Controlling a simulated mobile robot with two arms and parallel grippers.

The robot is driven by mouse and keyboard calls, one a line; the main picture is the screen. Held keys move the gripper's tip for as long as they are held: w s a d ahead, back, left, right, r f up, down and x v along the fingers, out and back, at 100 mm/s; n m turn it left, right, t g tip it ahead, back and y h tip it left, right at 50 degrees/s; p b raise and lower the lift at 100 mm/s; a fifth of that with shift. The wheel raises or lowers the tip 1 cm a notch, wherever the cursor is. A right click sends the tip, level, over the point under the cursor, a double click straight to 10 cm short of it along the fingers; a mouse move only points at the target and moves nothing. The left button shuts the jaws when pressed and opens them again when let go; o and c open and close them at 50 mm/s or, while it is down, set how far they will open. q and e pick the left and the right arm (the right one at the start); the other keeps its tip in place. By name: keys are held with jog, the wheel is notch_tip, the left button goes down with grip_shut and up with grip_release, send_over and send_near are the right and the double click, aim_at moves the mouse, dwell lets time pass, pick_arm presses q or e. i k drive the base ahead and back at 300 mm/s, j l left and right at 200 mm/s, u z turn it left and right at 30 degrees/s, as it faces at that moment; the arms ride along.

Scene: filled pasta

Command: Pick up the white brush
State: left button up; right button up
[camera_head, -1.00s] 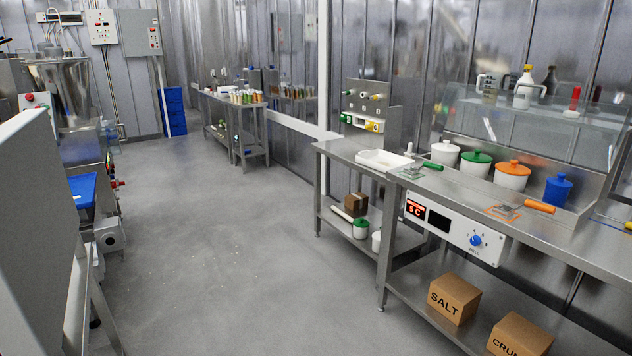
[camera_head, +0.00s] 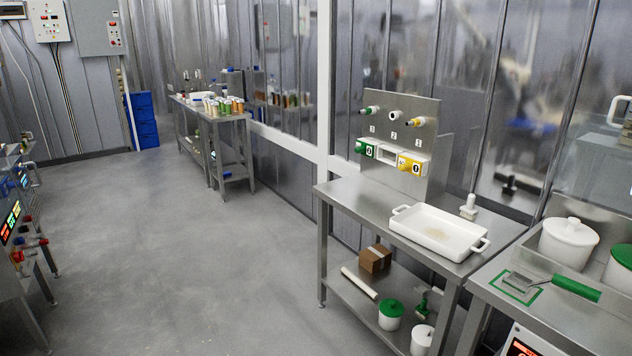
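A white upright object (camera_head: 468,207) with a knob-like top stands on the steel table behind the right end of a white tray. It may be the white brush, but it is too small to be sure. A steel panel (camera_head: 409,101) at the back of this table carries green, white (camera_head: 394,116) and yellow pieces in an upper row. Below them are a green-fronted holder (camera_head: 366,149), a white middle slot (camera_head: 388,154) and a yellow-fronted holder (camera_head: 410,163). Neither of my grippers is in view.
A nearer counter (camera_head: 560,318) bears a white lidded pot (camera_head: 568,243) and a green-handled scraper (camera_head: 561,287). The grey floor (camera_head: 200,270) left of the table is clear. Equipment lines the left edge.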

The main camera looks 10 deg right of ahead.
aim_at(468, 211)
jog(key=i+z, duration=0.1)
jog(key=i, duration=0.7)
jog(key=i+j+z, duration=0.15)
jog(key=i, duration=0.65)
